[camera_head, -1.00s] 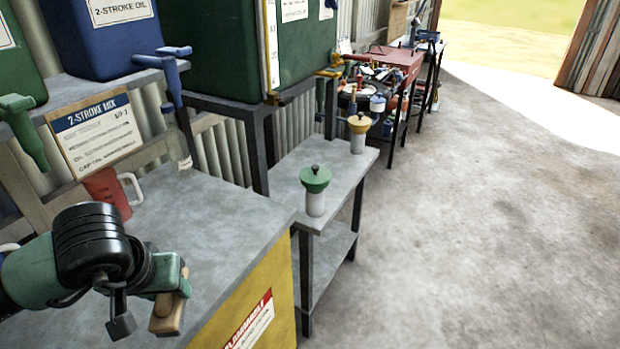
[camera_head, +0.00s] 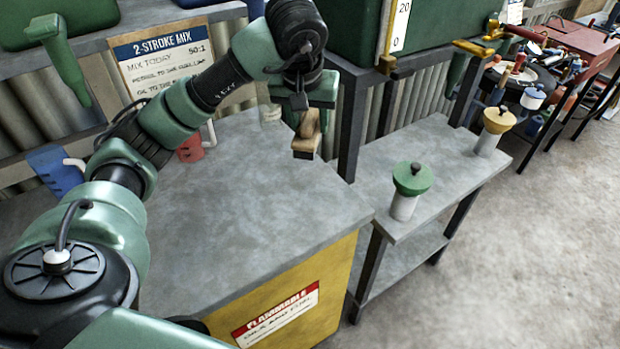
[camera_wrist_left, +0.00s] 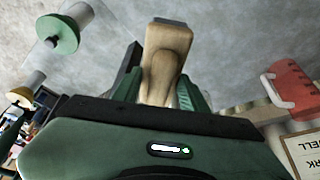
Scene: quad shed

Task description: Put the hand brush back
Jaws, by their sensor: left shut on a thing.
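My left gripper (camera_head: 310,112) is shut on the hand brush (camera_head: 307,137), which has a pale wooden body. The gripper holds it in the air over the back right part of the grey bench top, near the dark post of the tank stand. In the left wrist view the brush (camera_wrist_left: 164,62) points away from the gripper, between the two green fingers (camera_wrist_left: 163,95). The bristles cannot be made out clearly. My right gripper is not in view.
The grey-topped yellow cabinet (camera_head: 250,220) is mostly bare. A red jug (camera_head: 190,148) and a blue jug (camera_head: 55,170) stand at its back. A lower bench (camera_head: 440,165) at the right carries a green-topped container (camera_head: 411,180) and a yellow-topped one (camera_head: 497,122).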

